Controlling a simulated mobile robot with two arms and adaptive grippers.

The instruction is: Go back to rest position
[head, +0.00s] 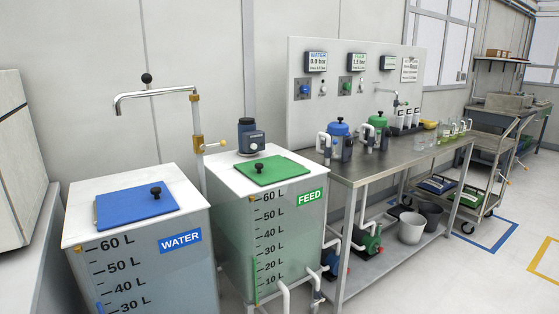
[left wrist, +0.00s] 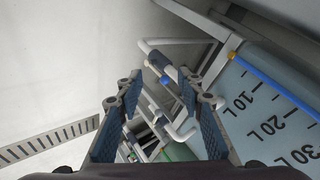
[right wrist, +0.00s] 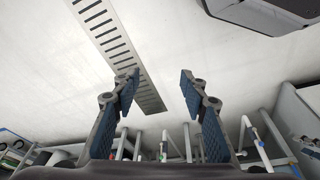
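My left gripper (left wrist: 157,85) shows in the left wrist view with its two fingers apart and nothing between them. Behind it are pipes and the side of a tank (left wrist: 265,110) with litre marks. My right gripper (right wrist: 160,80) shows in the right wrist view, also open and empty, with floor and pipes behind it. Neither gripper touches anything that I can see. Neither arm shows in the head view.
A WATER tank (head: 150,265) with a blue lid and a FEED tank (head: 275,225) with a green lid stand close in front. A steel bench (head: 385,162) with blue and green pots runs to the right. A cart (head: 475,190) stands beyond. Floor at lower right is clear.

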